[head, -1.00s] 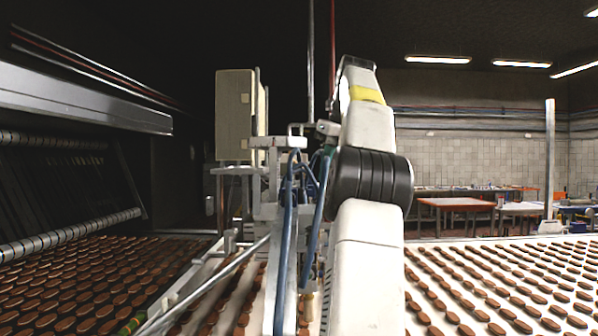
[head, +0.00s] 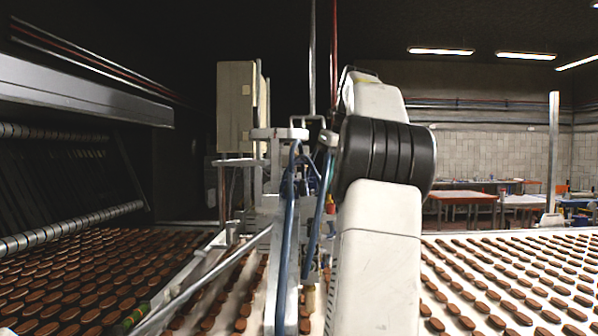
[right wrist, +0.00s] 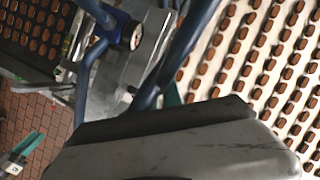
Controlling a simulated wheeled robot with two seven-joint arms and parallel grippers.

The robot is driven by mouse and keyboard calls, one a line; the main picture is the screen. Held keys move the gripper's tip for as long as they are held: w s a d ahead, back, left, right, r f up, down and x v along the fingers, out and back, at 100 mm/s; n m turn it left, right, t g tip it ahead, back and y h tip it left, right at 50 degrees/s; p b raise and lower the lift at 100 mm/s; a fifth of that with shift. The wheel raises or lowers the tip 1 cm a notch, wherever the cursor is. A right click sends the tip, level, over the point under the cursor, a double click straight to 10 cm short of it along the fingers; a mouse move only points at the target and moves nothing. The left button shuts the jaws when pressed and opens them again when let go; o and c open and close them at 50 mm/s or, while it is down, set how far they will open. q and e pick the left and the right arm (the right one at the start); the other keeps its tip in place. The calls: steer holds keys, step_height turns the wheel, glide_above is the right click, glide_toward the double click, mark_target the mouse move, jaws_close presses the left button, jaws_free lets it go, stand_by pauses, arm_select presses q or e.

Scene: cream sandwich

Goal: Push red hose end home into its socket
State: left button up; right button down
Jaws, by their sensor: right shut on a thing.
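My right arm fills the middle of the head view and hides its own gripper there. In the right wrist view the grey body of my right gripper (right wrist: 165,125) fills the bottom. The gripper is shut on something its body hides. A blue hose (right wrist: 188,50) runs down to the gripper's edge. I cannot make out the red hose end or its socket for certain. In the head view a small red and yellow part (head: 330,204) shows just left of my arm, among the machine's fittings. My left gripper is not in view.
Blue hoses (head: 287,220) hang on the metal machine frame (head: 262,205) close beside my arm. A round gauge-like part (right wrist: 137,36) shows in the wrist view. A slanted metal bar (head: 205,280) crosses the lower left. Rows of brown biscuits (head: 505,275) cover the conveyor.

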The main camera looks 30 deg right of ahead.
mark_target(330, 192)
steer(key=shift+s+f, duration=0.1)
steer(key=shift+f, duration=0.5)
steer(key=shift+f, duration=0.95)
stand_by(1.2)
steer(key=shift+r, duration=0.1)
steer(key=shift+r, duration=0.45)
stand_by(0.8)
steer(key=shift+f, duration=0.5)
stand_by(0.6)
steer(key=c, duration=1.4)
jaws_free()
steer(key=shift+f, duration=0.1)
steer(key=shift+a+f, duration=0.1)
